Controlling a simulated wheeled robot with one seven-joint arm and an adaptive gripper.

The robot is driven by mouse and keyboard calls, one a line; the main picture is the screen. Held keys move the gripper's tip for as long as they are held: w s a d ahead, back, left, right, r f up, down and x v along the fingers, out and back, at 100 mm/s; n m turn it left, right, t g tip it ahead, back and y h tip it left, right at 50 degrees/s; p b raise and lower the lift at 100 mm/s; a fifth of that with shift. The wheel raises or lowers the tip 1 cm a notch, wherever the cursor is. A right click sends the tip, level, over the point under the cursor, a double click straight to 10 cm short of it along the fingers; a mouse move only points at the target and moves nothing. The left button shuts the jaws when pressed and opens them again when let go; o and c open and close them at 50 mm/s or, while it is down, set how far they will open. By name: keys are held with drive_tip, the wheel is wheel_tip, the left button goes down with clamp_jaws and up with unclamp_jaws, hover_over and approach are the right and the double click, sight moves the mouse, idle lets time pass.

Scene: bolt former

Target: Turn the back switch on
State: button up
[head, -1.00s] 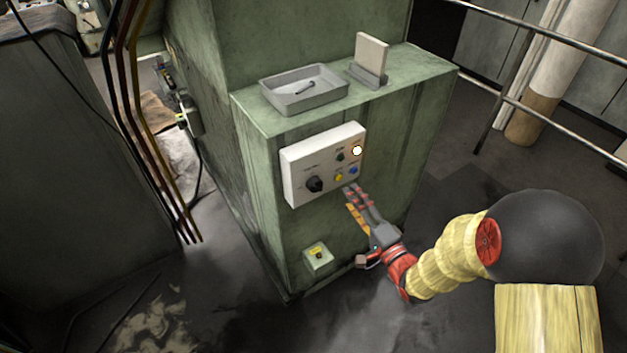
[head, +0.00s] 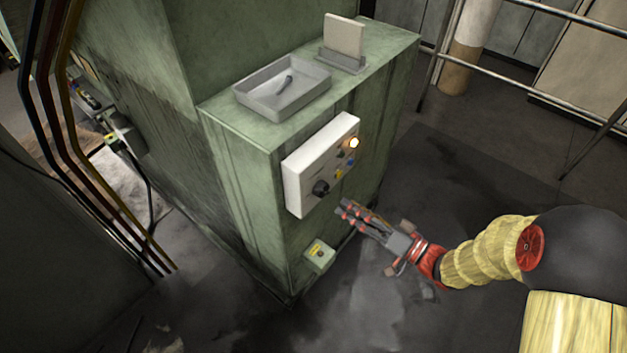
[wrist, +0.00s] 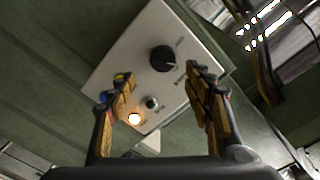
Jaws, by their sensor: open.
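The white control panel (head: 311,174) is on the front of the green machine, with a black rotary knob (head: 320,188), a lit lamp (head: 354,142) and small coloured buttons. My gripper (head: 343,208) is open and empty, in front of and below the panel, apart from it. In the wrist view the knob (wrist: 163,58) shows between the spread fingers of my gripper (wrist: 160,76), with the lit lamp (wrist: 134,118) near the left finger. Which control is the back switch cannot be told; the labels are too small to read.
A grey tray (head: 283,90) and an upright plate in a holder (head: 342,42) are on top. Pipes (head: 75,150) stand at left, a railing (head: 540,18) at right. The floor at right is clear.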

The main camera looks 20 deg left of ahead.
sight(327, 193)
drive_tip(key=w+a+n+b, duration=0.1)
drive_tip(key=a+n+b, duration=0.1)
drive_tip(key=n+b, duration=0.1)
drive_tip(key=w+a+n+b, duration=0.1)
drive_tip(key=a+n+b, duration=0.2)
drive_tip(key=b, duration=0.1)
drive_tip(key=w+a+n+b, duration=0.1)
drive_tip(key=a+n+b, duration=0.1)
drive_tip(key=n+b, duration=0.1)
drive_tip(key=shift+a+r+g+b, duration=0.1)
drive_tip(key=shift+a+g+b, duration=0.25)
drive_tip(key=shift+b, duration=0.25)
drive_tip(key=shift+s, duration=0.1)
drive_tip(key=shift+c, duration=1.2)
clamp_jaws()
